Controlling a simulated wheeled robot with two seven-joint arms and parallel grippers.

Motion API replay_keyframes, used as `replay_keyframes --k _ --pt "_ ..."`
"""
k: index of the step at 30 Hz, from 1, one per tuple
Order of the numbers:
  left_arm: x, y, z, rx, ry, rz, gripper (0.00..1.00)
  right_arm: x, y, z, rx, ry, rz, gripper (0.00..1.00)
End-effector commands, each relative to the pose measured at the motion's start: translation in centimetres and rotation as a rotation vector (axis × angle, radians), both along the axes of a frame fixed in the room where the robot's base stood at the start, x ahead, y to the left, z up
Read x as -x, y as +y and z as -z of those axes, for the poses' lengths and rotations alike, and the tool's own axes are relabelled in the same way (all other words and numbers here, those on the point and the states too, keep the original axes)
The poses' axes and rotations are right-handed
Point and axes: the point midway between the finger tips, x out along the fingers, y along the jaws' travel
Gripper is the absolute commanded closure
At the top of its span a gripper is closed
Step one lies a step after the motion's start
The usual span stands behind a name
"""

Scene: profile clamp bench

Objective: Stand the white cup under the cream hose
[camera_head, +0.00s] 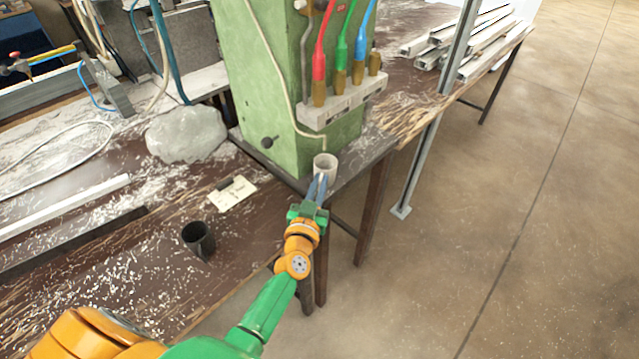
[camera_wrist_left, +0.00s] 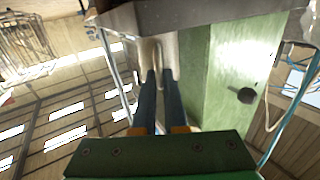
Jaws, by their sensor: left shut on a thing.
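The white cup (camera_head: 325,163) is upright at the front corner of the green machine, just below the lower end of the cream hose (camera_head: 271,60). The hose runs down the machine's front and its end is close above the cup's mouth. My left gripper (camera_head: 318,184) is shut on the cup from the near side. In the left wrist view its two dark fingers (camera_wrist_left: 156,85) reach the pale cup (camera_wrist_left: 168,45). I cannot tell whether the cup's bottom touches the surface beneath. My right gripper is not in view.
The green machine (camera_head: 255,100) carries red, green and blue hoses on brass fittings. Open floor lies to the right.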

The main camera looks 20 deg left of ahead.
Motion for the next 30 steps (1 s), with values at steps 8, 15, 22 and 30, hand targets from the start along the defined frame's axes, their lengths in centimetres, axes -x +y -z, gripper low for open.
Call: replay_keyframes --k 8,15,22,30 --pt "0.0 0.0 0.3 -0.001 -0.001 0.0 1.0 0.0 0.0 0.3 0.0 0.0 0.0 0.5" --pt "0.0 0.0 0.3 0.0 -0.001 0.0 0.55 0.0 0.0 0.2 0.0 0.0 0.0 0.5" --pt "0.1 0.0 0.2 -0.001 0.0 0.0 0.55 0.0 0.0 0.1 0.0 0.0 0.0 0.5" --pt "2.0 -0.3 0.1 -0.002 0.001 0.0 0.55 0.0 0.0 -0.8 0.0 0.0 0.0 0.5"
